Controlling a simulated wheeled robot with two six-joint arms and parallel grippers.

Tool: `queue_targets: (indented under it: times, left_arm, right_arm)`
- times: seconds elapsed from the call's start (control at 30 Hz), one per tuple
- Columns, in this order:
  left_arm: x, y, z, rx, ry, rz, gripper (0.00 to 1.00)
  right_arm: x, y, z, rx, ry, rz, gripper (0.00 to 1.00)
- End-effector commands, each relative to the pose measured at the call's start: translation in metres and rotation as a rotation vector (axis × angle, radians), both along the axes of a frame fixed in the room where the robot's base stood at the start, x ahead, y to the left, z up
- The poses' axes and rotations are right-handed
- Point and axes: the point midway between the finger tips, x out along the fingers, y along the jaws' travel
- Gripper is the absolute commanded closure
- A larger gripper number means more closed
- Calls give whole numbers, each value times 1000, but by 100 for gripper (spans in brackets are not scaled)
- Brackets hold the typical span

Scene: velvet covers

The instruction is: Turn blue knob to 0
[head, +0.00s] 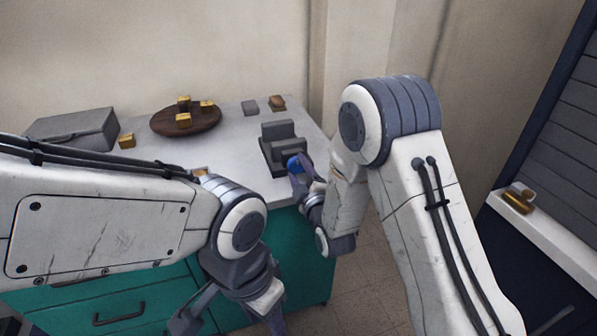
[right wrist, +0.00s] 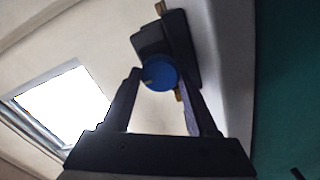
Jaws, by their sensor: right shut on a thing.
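The blue knob (head: 294,163) is on the front of a dark grey box-shaped device (head: 280,133) near the right end of the white counter. My right gripper (head: 300,172) is at it, and the right wrist view shows the knob (right wrist: 161,73) between the two fingertips (right wrist: 163,80), with the gripper shut on it. A small pale mark shows at the knob's left edge in that view. No numbers can be read. My left gripper (head: 228,325) hangs low in front of the green drawers, its fingers apart and cut by the picture's edge.
A round wooden board (head: 205,124) with gold blocks, a grey box (head: 72,131) and another gold block (head: 126,141) stand on the counter (head: 240,150). A grey piece (head: 250,107) and a brown one (head: 277,102) lie behind the device. Bare floor (head: 365,285) shows at right.

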Motion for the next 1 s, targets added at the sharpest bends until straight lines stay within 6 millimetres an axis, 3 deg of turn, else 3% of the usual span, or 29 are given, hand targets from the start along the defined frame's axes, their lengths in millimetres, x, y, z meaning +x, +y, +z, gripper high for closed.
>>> queue_targets:
  times: [0.33, 0.37, 0.43, 0.8, 1.0]
  left_arm:
    - [0, 0, 0, 0, 0, 0, 50]
    - [0, 0, 0, 0, 0, 0, 50]
    - [0, 0, 0, 0, 0, 0, 50]
    - [0, 0, 0, 0, 0, 0, 50]
    - [0, 0, -4, 0, 0, 0, 50]
  right_arm:
    - [0, 1, 0, -5, -1, 3, 96]
    - [0, 1, 0, -5, -1, 3, 37]
    - [0, 1, 0, -5, -1, 3, 11]
    - [-3, 0, 0, -3, 1, 1, 11]
    - [-29, -9, -2, -4, 2, 2, 11]
